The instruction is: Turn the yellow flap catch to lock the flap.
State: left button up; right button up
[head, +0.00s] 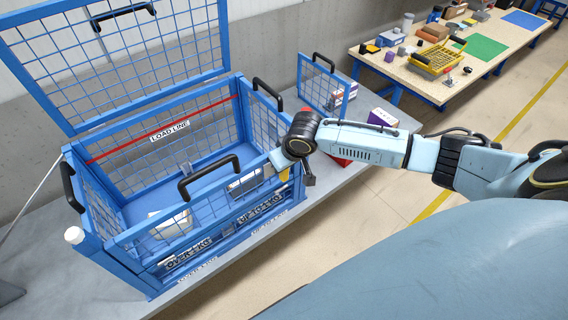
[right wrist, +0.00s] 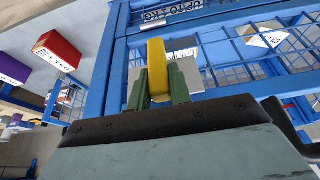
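The blue mesh crate (head: 150,160) stands on a grey bench, with two labelled flaps low on its front, one marked OVER 1 KG (head: 188,254) and one UP TO 1 KG (head: 266,212). The yellow flap catch (right wrist: 157,68) stands between the green fingers of my right gripper (right wrist: 159,85) in the right wrist view. The fingers appear to touch it on both sides. In the head view my right gripper (head: 292,168) is at the crate's front right corner, and my wrist mostly hides the catch. My left gripper is out of view.
The mesh lid (head: 120,55) stands open at the back. White-labelled items lie inside the crate. A red box (right wrist: 57,50) and a purple box (head: 382,118) sit on the bench right of the crate. A worktable (head: 400,75) with parts is farther back. The floor between is clear.

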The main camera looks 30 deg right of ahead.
grip_shut()
jog(key=shift+a+r+h+p, duration=0.2)
jog(key=shift+h+p, duration=0.4)
jog(key=shift+p, duration=0.45)
jog(key=shift+s+a+f+n+t+h+b, duration=0.1)
jog(key=shift+a+f+n+t+h+b, duration=0.5)
jog(key=shift+h, duration=1.95)
jog(key=shift+w+a+f+n+t+h+b, duration=0.15)
jog(key=shift+f+n+t+h+b, duration=0.45)
jog(key=shift+h+b, duration=1.4)
jog(key=shift+s+a+f+n+t+h+b, duration=0.15)
jog(key=shift+a+f+n+t+h+b, duration=0.6)
jog(key=shift+h, duration=2.3)
jog(key=shift+d+r+n, duration=0.25)
jog(key=shift+d+r, duration=0.2)
jog(key=shift+r, duration=0.05)
